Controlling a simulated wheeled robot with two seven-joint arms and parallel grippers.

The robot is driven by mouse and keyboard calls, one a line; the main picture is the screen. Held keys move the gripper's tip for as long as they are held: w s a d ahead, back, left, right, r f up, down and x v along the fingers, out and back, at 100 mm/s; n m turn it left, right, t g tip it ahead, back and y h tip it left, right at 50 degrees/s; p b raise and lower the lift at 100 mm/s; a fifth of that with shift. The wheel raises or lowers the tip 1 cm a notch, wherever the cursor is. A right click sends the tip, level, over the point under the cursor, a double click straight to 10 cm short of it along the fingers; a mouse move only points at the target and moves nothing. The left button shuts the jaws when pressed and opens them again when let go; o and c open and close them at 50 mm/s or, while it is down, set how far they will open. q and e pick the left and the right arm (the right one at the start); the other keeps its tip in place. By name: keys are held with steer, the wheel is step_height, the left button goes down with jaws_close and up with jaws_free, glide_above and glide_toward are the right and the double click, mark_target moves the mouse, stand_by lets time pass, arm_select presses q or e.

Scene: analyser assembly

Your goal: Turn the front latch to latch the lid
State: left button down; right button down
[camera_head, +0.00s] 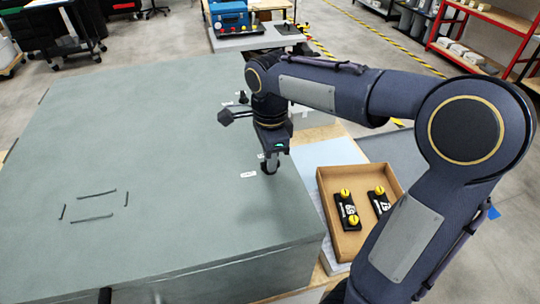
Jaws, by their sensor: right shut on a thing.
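The lid (140,130) is a large flat grey-green surface filling the left and middle of the view; it lies level and looks closed. My right gripper (269,160) points down at the lid's right side, close to its near right corner. It is shut on a small dark upright piece, the front latch (269,170), beside a small white label (248,175). The fingers hide much of the latch, so I cannot tell its turn. A second dark latch (243,97) stands farther back along the same side. My left gripper is not in view.
A brown tray (322,205) right of the lid holds black parts (347,212) with yellow knobs. A table behind bears a blue box (229,14) and small knobbed parts. My right arm spans the right side. Red shelves (490,45) stand far right.

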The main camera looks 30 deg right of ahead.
stand_by(0.4)
steer(key=c, duration=1.4)
jaws_free()
steer(key=shift+c, duration=0.2)
step_height(320, 180, up, 8)
steer(key=shift+f, duration=0.1)
